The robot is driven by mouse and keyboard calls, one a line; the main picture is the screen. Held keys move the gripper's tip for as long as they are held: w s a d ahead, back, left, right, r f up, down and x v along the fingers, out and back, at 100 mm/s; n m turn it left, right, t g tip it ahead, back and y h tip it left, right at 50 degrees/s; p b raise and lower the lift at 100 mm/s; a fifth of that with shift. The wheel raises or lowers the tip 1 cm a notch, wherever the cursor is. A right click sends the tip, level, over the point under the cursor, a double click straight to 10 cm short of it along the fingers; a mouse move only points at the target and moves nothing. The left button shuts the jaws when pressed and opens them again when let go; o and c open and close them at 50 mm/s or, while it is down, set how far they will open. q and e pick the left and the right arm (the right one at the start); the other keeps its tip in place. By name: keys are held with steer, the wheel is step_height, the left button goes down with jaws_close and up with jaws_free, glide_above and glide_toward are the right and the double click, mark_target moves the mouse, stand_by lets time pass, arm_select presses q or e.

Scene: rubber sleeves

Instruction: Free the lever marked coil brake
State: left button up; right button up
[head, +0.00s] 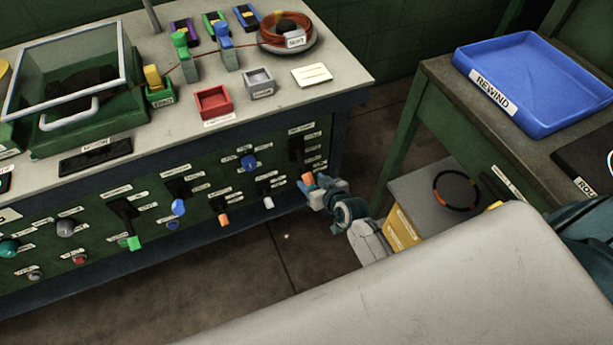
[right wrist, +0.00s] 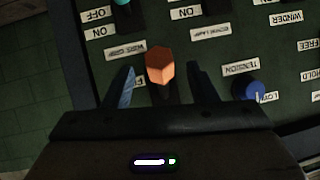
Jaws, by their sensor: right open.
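The green front panel of the bench carries several levers with small labels. The coil brake label cannot be read for certain in either view. My right gripper (head: 316,190) is in front of the panel's right end, beside an orange lever handle (head: 307,178) below a black slot plate (head: 296,149). In the right wrist view, its two fingers (right wrist: 161,88) are open, with an orange handle (right wrist: 159,64) between them, and no clear contact shows. Other handles are white (head: 268,202), a second orange (head: 223,220), blue (head: 178,207) and green (head: 133,243). My left gripper is not in view.
A blue knob (head: 249,161) sits on the panel left of the slot plate. On the bench top are a glass-lidded box (head: 66,80), a red tray (head: 213,103) and a wire coil (head: 287,30). A blue REWIND tray (head: 540,85) stands on the right table.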

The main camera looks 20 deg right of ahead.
steer(key=v, duration=0.4)
steer(key=shift+s, duration=0.1)
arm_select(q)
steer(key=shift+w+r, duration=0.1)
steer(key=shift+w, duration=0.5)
arm_select(e)
steer(key=shift+s+d+r, duration=0.1)
steer(key=shift+s+r, duration=0.15)
steer(key=shift+s, duration=0.1)
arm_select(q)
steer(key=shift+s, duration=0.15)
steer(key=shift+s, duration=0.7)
arm_select(e)
steer(key=shift+f, duration=0.1)
